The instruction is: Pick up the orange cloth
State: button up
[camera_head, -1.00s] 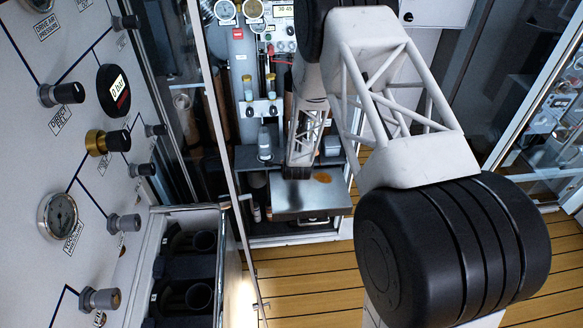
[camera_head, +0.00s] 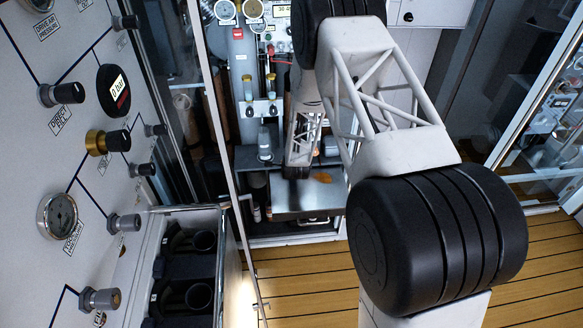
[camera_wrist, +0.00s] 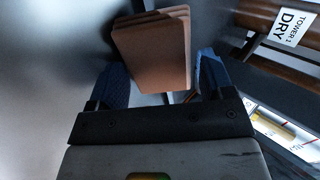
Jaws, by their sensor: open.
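The orange cloth (camera_wrist: 152,55) looks like a thick folded stack in the wrist view, brownish-orange in the shade. It shows ahead of my gripper (camera_wrist: 163,72), whose two blue fingers are apart on either side of its near end. I cannot tell whether the cloth lies between the fingertips or just beyond them. In the head view a small orange patch (camera_head: 322,178) shows on the metal shelf, just right of my gripper (camera_head: 297,173). The fingers are too small to make out there.
The metal shelf (camera_head: 290,205) is mostly bare in front. A grey bottle-like part (camera_head: 264,143) stands left of my gripper. A brown pipe labelled "Tower 1 Dry" (camera_wrist: 292,26) runs at the right in the wrist view. A valve panel (camera_head: 60,180) fills the left side.

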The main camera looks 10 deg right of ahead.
jog(key=c, duration=0.6)
jog(key=shift+r, duration=0.2)
jog(key=shift+r, duration=0.4)
notch_tip(320, 180, up, 3)
jog(key=shift+f, duration=0.2)
jog(key=s, duration=0.5)
jog(key=s+d, duration=0.1)
jog(key=s, duration=0.4)
jog(key=s+r, duration=0.1)
jog(key=s, duration=0.5)
jog(key=shift+d+r, duration=0.1)
jog(key=shift+d, duration=0.15)
jog(key=shift+w, duration=0.2)
